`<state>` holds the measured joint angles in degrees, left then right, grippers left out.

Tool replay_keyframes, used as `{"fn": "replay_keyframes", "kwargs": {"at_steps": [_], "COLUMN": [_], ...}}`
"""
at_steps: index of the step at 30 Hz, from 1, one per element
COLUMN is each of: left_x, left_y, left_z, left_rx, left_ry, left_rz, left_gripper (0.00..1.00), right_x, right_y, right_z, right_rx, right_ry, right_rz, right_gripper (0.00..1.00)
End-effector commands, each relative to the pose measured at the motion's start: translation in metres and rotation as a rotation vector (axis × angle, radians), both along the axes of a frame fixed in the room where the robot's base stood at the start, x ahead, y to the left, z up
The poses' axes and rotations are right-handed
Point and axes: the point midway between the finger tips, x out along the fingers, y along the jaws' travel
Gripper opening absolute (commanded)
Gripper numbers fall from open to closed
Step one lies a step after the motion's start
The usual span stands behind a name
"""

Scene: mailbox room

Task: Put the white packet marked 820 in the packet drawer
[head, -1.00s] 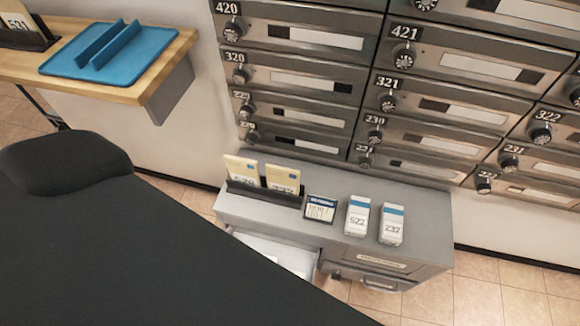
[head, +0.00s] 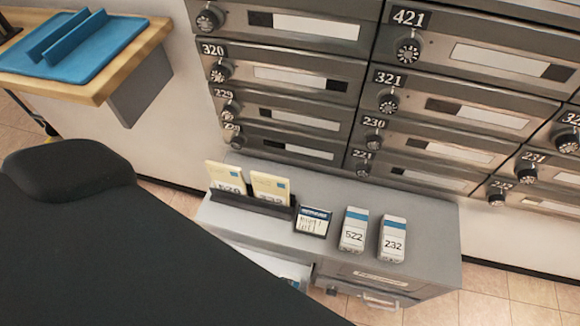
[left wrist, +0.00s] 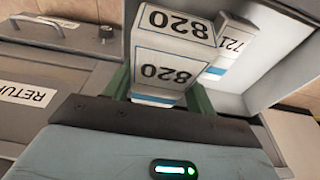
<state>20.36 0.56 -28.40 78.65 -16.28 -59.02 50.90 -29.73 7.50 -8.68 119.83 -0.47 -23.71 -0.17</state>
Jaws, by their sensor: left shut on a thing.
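The white packet marked 820 (left wrist: 165,72) has a blue stripe and is between the fingers of my left gripper (left wrist: 160,98), which is shut on it. The packet is over or within the open drawer (left wrist: 262,88); I cannot tell how deep. Another white packet marked 721 (left wrist: 229,47) lies in this drawer, just right of the held packet. In the head view the open drawer (head: 262,262) sticks out of the grey cabinet's left front, partly hidden by my dark arm. Neither gripper shows in the head view.
On the grey cabinet (head: 440,225) stand white packets marked 522 (head: 353,232) and 232 (head: 393,240), a dark-framed card (head: 313,221) and a black rack (head: 250,206) with cream envelopes. A closed drawer with a handle (head: 382,300) is at the right. Mailboxes rise behind.

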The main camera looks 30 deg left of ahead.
Motion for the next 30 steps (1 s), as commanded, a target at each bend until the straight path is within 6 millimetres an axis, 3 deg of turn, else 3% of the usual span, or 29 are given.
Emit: {"fn": "replay_keyframes", "kwargs": {"at_steps": [10,11,16,25,30], "left_x": [0.000,0.000,0.000,0.000,-0.003], "left_y": [0.004,0.004,0.004,0.004,0.002], "left_z": [-0.003,-0.003,-0.003,-0.002,0.015], "left_rx": [0.000,0.000,0.000,0.000,-0.001], "left_ry": [-0.001,-0.001,-0.001,0.000,-0.001], "left_rz": [-0.001,-0.001,-0.001,-0.001,0.001], "left_gripper": [0.30,0.59,0.81,0.81,0.81], "right_x": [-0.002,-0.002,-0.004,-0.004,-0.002], "right_y": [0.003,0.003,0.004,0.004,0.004], "right_z": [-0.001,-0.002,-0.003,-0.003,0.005], "right_rx": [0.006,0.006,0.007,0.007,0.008], "right_ry": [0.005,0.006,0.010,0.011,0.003], "right_rz": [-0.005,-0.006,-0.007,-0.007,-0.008], "right_gripper": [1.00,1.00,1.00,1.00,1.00]}}
